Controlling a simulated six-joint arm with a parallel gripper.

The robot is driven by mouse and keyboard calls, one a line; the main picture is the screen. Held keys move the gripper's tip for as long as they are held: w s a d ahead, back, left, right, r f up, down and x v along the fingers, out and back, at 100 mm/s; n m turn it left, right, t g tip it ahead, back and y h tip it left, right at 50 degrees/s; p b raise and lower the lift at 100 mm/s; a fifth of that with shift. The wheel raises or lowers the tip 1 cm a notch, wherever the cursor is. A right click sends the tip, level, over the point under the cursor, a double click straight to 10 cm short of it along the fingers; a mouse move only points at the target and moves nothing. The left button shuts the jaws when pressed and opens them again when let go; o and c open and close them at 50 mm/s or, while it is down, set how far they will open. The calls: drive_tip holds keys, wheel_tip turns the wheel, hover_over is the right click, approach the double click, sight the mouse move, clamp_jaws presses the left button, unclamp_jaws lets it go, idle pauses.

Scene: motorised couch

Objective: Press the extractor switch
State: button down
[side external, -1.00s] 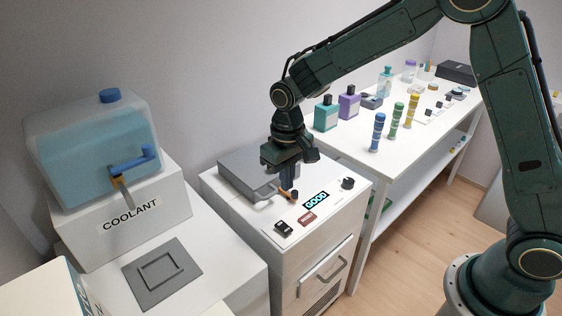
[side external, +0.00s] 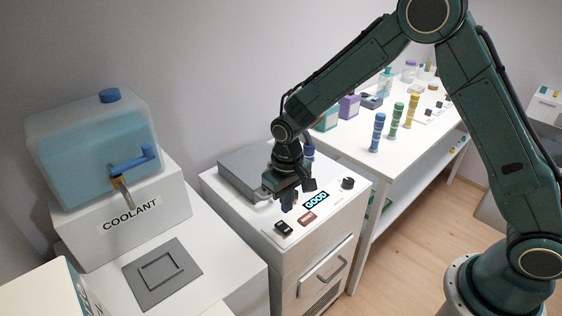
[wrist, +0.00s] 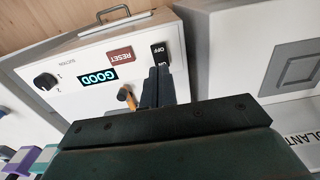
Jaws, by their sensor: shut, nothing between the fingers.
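The white cabinet (side external: 330,225) has a black rocker switch (side external: 283,228) at the near left of its top panel. My gripper (side external: 288,206) is shut and empty, pointing down at the panel just behind the switch in the side view. In the wrist view the closed fingertips (wrist: 158,70) overlap the lower end of the switch. I cannot tell whether they touch it.
Beside the switch are a red RESET button (wrist: 120,54), a lit GOOD display (wrist: 97,76), a black knob (wrist: 46,81) and an orange-tipped lever (wrist: 126,96). A grey lid (side external: 245,170) lies behind. The coolant tank (side external: 95,150) stands left; a bottle-laden table (side external: 400,150) stands right.

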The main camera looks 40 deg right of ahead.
sight(286, 230)
drive_tip(key=shift+f, duration=3.5)
drive_tip(key=shift+s+f, duration=0.15)
drive_tip(key=shift+f, duration=0.15)
drive_tip(key=shift+w, duration=0.2)
drive_tip(key=shift+w+r, duration=0.25)
drive_tip(key=shift+w, duration=0.45)
drive_tip(key=shift+r, duration=0.1)
wheel_tip(286, 230, up, 14)
